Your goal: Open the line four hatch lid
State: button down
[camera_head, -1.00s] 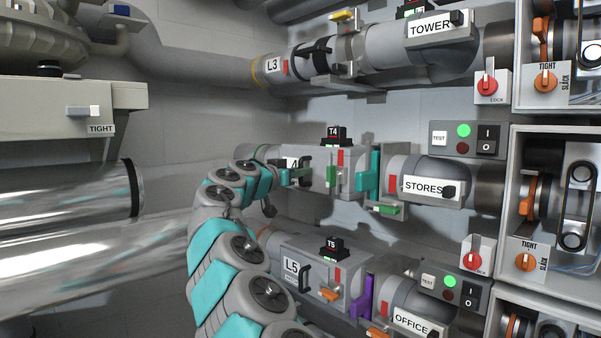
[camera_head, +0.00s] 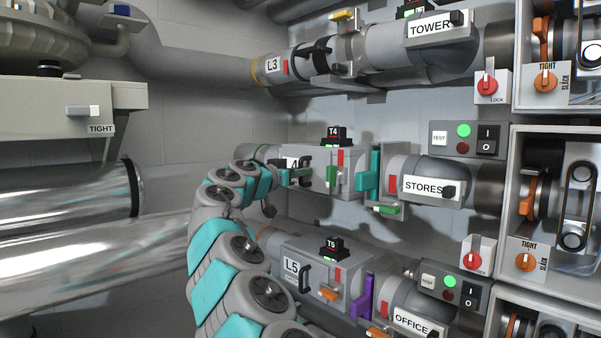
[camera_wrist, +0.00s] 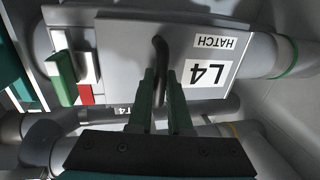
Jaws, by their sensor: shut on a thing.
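The line four hatch lid (camera_wrist: 122,50) is a grey plate marked "L4 HATCH", seen upside down in the wrist view. It looks shut, flat on its housing (camera_head: 335,180). A dark bar handle (camera_wrist: 159,45) stands on it; the handle also shows in the head view (camera_head: 305,168). My gripper (camera_wrist: 160,80) has its green fingers closed on this handle; in the head view the gripper (camera_head: 300,177) reaches the lid from the left. A green latch (camera_wrist: 61,78) and a red mark (camera_wrist: 85,94) sit beside the lid.
The L3 pipe (camera_head: 365,50) runs above and the L5 hatch housing (camera_head: 315,270) lies below. The black T4 unit (camera_head: 335,137) stands on top of the L4 housing. A teal flange (camera_head: 374,172) and the STORES pipe (camera_head: 432,180) are to the right.

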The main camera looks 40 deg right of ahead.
jog(key=shift+a, duration=0.1)
jog(key=w+a+p, duration=0.1)
jog(key=w+a, duration=0.5)
jog(key=a, duration=0.3)
jog(key=shift+w+p, duration=0.35)
jog(key=shift+w, duration=0.05)
dwell(0.3)
dwell(0.4)
jog(key=c, duration=1.1)
grip_release()
jog(key=shift+r, duration=0.1)
